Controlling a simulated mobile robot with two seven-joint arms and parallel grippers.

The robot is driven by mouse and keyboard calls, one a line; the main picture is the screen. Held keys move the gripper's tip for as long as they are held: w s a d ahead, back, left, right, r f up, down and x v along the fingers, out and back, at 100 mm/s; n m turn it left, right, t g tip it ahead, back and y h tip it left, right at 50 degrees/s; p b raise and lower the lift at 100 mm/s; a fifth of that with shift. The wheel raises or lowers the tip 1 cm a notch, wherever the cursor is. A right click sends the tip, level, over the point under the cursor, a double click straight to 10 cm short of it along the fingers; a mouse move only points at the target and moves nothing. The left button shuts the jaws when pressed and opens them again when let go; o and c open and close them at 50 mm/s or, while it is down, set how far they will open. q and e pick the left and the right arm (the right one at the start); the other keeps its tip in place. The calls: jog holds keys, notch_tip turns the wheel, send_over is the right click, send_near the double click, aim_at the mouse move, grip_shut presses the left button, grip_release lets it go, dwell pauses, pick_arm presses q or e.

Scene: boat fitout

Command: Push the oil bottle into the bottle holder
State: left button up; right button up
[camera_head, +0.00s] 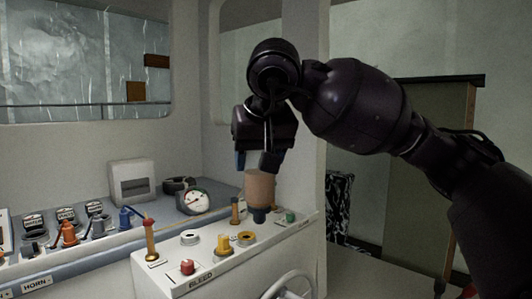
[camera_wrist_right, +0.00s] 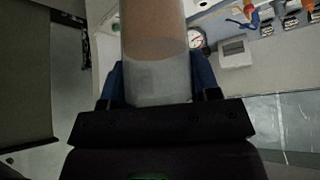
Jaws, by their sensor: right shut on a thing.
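The oil bottle (camera_head: 260,187) is a translucent cylinder with brownish liquid, upright in line below my right gripper (camera_head: 257,162). In the right wrist view the bottle (camera_wrist_right: 155,75) runs between the two blue fingers of the gripper (camera_wrist_right: 158,92), which is shut on its clear end. A dark narrow piece (camera_head: 260,214) sits directly under the bottle at the white console top. I cannot tell whether it is the bottle's neck or the bottle holder, nor whether the bottle is seated. My left gripper is not in view.
A round gauge (camera_head: 194,201) stands behind. A wall post (camera_head: 318,130) rises close to the right of the bottle.

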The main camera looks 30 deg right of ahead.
notch_tip(320, 180, down, 27)
jog(key=w+a+n, duration=0.2)
jog(key=a, duration=0.1)
jog(key=s+f+y, duration=0.1)
jog(key=s+f, duration=0.5)
jog(key=f, duration=0.5)
jog(key=shift+s+f, duration=0.3)
jog(key=shift+f, duration=0.05)
